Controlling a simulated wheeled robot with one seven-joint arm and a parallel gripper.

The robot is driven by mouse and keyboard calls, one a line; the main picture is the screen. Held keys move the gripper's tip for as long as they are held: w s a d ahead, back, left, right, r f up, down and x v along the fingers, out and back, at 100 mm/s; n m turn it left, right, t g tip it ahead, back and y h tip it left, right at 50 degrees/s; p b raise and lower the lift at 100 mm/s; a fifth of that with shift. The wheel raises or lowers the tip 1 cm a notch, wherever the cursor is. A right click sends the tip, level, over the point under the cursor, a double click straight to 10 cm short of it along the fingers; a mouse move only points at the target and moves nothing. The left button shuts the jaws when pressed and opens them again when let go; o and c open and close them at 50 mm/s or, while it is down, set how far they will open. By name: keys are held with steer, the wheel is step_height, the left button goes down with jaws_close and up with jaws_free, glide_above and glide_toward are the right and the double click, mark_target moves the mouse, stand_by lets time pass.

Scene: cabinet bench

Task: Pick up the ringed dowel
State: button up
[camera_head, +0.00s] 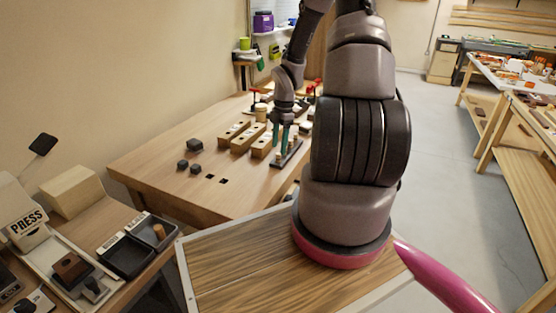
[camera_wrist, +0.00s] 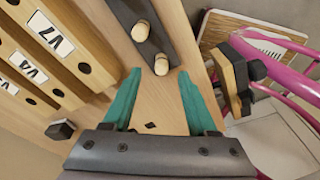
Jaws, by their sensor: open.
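Two pale wooden dowels, a nearer one (camera_wrist: 161,64) and a farther one (camera_wrist: 140,31), stand in a dark rack (camera_wrist: 169,15) in the wrist view. I cannot make out a ring on either, so I cannot tell which is the ringed dowel. My gripper (camera_wrist: 160,77) is open with its teal fingers apart. The nearer dowel is just beyond and between the fingertips, and nothing is held. In the head view my gripper (camera_head: 280,138) is over the bench by the dark rack (camera_head: 289,155), partly hiding it.
Wooden blocks with labels (camera_wrist: 50,35) lie left of the rack on the bench (camera_head: 150,155). Several small dark blocks (camera_head: 195,145) sit on the bench's left part.

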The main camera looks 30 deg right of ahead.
mark_target(278, 159)
step_height(278, 159, down, 4)
steer(key=shift+s+a+r, duration=0.1)
steer(key=shift+a+r, duration=0.05)
jaws_close()
steer(key=shift+r, duration=0.15)
